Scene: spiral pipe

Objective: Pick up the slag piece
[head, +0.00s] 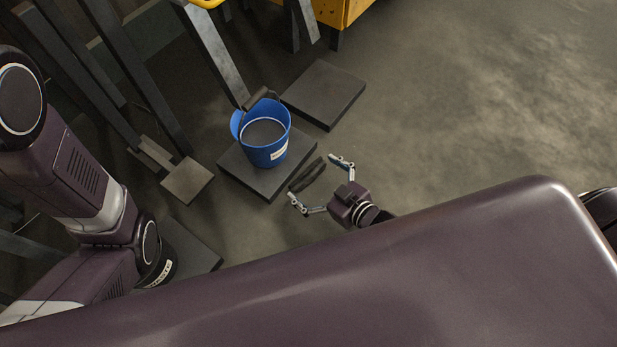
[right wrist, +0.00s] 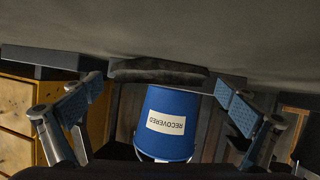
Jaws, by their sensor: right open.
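The slag piece (head: 308,174) is a dark, elongated lump lying on the floor near the blue bucket. My right gripper (head: 313,177) is open, with its fingertips spread around the two ends of the slag piece. In the right wrist view the slag piece (right wrist: 158,72) appears as a dark grey bar ahead, between the open fingers of the right gripper (right wrist: 160,95). It is not gripped; I cannot tell whether a finger touches it. My left gripper is not in view.
A blue bucket (head: 266,146) stands on a dark floor plate (head: 236,172); its label reads "RECOVERED" in the right wrist view (right wrist: 165,110). Another plate (head: 324,92) lies behind it. A labelled black container (head: 160,270) stands at lower left. Open floor lies to the right.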

